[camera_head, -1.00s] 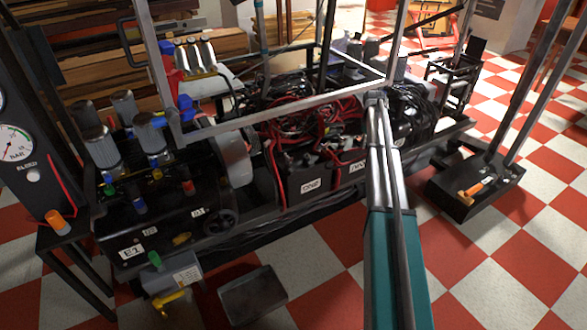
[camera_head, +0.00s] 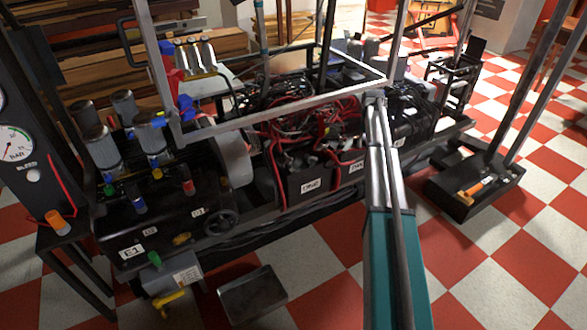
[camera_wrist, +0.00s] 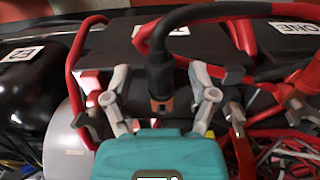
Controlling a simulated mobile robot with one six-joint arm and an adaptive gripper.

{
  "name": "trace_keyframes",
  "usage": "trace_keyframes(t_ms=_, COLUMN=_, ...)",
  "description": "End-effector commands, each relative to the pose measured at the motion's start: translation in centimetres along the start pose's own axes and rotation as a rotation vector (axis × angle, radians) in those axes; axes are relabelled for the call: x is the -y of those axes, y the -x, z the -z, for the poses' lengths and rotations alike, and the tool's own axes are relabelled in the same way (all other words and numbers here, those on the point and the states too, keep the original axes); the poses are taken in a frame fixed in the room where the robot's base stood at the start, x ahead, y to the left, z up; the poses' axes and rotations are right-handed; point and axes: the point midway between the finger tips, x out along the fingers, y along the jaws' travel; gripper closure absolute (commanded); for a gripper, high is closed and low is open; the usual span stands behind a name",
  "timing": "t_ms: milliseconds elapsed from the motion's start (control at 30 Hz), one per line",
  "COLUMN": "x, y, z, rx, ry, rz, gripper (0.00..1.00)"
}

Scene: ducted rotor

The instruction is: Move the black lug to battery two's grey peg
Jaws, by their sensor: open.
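In the wrist view, a black lug (camera_wrist: 160,82) hangs on a thick black cable, with a copper-coloured end. My gripper (camera_wrist: 163,92) has its two grey fingers apart, one on each side of the lug; I cannot tell if either touches it. The head view shows a battery marked ONE (camera_head: 308,187) and, right of it, another battery (camera_head: 350,172) whose label is partly behind my arm. I cannot make out battery two's grey peg. A small grey metal part (camera_wrist: 237,114) stands right of my gripper in the wrist view; I cannot tell what it is.
Red cables (camera_head: 300,125) crowd the batteries, and a red cable (camera_wrist: 80,65) loops left of my gripper. A pale metal frame (camera_head: 290,108) crosses above the machine.

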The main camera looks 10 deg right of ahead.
Motion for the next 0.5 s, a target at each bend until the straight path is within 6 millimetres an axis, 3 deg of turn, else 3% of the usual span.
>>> trace_keyframes(t_ms=267, x=0.1, y=0.0, z=-0.7, rx=0.000, ry=-0.001, rz=0.000, gripper=0.26)
trace_keyframes(t_ms=500, x=0.1, y=0.0, z=-2.6, rx=0.000, ry=-0.001, rz=0.000, gripper=0.26)
